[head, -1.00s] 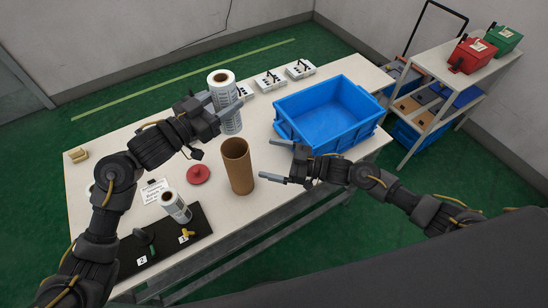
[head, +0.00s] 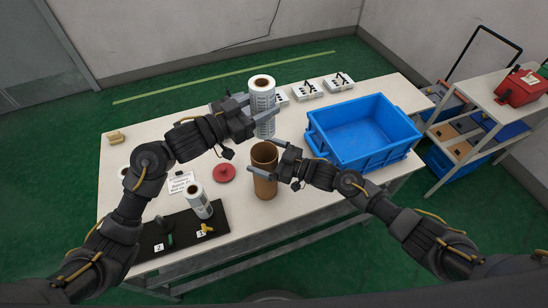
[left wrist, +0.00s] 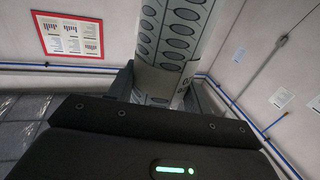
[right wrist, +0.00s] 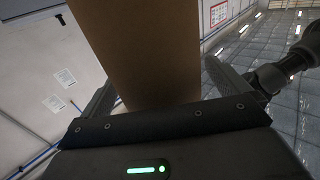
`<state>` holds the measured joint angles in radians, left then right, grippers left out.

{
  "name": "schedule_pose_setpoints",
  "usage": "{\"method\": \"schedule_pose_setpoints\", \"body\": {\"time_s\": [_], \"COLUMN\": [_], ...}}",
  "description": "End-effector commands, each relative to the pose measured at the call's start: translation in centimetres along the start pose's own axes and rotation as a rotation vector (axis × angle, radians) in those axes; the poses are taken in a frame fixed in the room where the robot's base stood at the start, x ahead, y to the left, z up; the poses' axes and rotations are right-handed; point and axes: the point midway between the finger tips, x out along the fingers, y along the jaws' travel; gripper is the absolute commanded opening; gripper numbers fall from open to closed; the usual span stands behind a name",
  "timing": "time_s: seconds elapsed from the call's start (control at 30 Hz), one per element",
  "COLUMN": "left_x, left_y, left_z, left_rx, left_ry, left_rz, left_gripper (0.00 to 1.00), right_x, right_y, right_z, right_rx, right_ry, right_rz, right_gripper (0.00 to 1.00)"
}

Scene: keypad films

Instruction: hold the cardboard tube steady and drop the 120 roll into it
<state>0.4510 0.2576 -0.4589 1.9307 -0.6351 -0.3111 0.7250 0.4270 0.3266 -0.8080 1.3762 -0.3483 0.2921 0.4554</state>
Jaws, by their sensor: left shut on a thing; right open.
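The 120 roll (head: 263,97) is a tall white printed roll with a brown core. My left gripper (head: 255,108) is shut on it and holds it upright, just behind the tube's mouth in the head view; its height above the table is hard to tell. The roll also fills the middle of the left wrist view (left wrist: 172,45). The brown cardboard tube (head: 265,182) stands upright on the table, its mouth up. My right gripper (head: 257,158) is open, its fingers on either side of the tube. In the right wrist view the tube (right wrist: 135,50) shows between the fingers, with a gap at the right one.
A blue crate (head: 340,150) stands right of the tube, close to my right arm. A red round lid (head: 224,173) lies left of the tube. A shorter white roll (head: 198,203) stands on a black mat (head: 150,245). White packs (head: 305,90) line the back edge.

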Motion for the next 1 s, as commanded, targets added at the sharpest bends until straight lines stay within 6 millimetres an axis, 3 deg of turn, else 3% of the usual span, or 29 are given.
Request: {"method": "schedule_pose_setpoints", "body": {"time_s": [0.3,0.7,1.0], "left_x": [0.01,0.0,-0.36], "left_y": [0.0,0.0,0.05], "left_z": [-0.05,-0.05,-0.07], "left_rx": [0.0,0.0,0.0], "left_ry": [0.001,0.001,0.002], "left_rz": [0.0,0.0,0.0], "left_gripper": [0.25,0.25,0.25], "right_x": [0.22,0.19,0.19], "right_y": [0.05,0.05,0.05], "right_z": [-0.01,-0.01,0.0], "right_rx": [-0.001,-0.001,-0.001], "right_ry": [0.0,0.0,0.0], "right_rz": [0.001,0.001,0.001], "right_gripper": [1.0,0.5,0.5]}}
